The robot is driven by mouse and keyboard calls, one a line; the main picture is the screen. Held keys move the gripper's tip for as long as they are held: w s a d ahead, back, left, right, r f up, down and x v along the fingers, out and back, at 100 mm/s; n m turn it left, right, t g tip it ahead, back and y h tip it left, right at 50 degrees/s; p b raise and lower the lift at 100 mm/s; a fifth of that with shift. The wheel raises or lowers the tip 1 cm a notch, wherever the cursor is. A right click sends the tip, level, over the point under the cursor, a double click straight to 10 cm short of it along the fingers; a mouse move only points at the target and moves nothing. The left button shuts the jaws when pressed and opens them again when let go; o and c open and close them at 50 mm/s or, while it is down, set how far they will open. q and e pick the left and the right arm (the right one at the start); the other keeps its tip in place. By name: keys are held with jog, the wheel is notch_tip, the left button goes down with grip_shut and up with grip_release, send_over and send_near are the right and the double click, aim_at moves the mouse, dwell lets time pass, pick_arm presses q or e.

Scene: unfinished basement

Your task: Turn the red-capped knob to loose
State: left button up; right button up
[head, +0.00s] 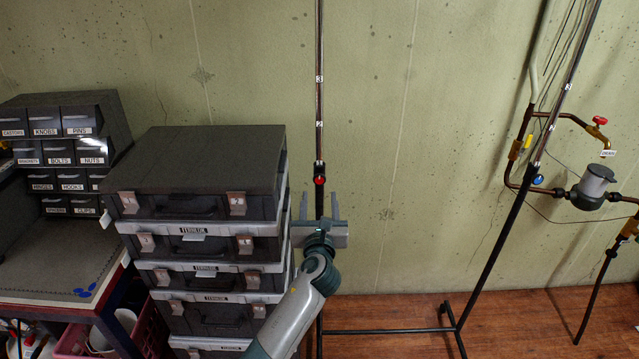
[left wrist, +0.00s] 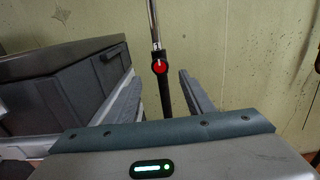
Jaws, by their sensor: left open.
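The red-capped knob (head: 320,180) sits on a collar of the left upright pole (head: 319,80), where the chrome tube meets the black one. In the left wrist view the red knob (left wrist: 160,67) faces me, with a small pale mark on it. My left gripper (head: 319,206) is open and empty just below the knob, its fingers pointing up. In the left wrist view the two fingers (left wrist: 160,88) stand on either side of the pole, and the knob shows beyond them, apart from both. My right gripper is not in view.
A stack of dark cases (head: 205,160) stands close left of the pole. A second pole has a blue knob (head: 538,180). Pipes with a red valve handle (head: 600,121) are at the right. Small labelled drawers (head: 60,125) stand far left. The wall behind the pole is bare.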

aim_at(319, 181)
pick_arm(q)
jog(key=shift+w, duration=3.9)
jog(key=c, duration=1)
